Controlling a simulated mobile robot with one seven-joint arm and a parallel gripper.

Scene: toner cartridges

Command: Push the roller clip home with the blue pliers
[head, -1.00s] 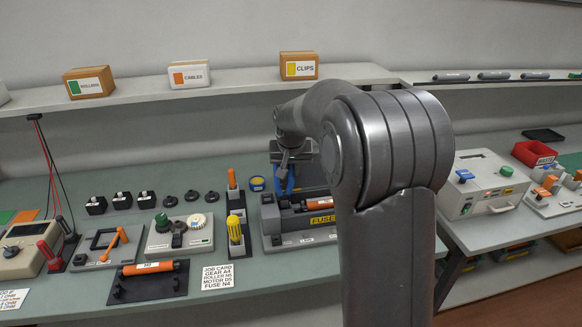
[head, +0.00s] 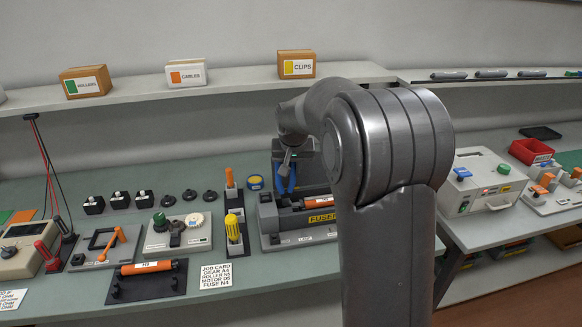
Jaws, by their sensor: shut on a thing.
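My gripper (head: 287,160) hangs above the back left of the fuser unit (head: 270,213) and is shut on the blue pliers (head: 291,178). The pliers point down behind the unit's left part. Their tips and any contact with the unit are hidden or too small to tell. An orange roller (head: 316,202) lies in the fuser unit, above the yellow FUSER label. I cannot make out the roller clip. My arm covers the unit's right end.
Left of the unit stand a yellow-handled tool (head: 233,226) and an orange-handled tool (head: 230,178) in a holder. Another orange roller (head: 147,267) rests on a black stand at the front. A job card (head: 217,276) lies nearby.

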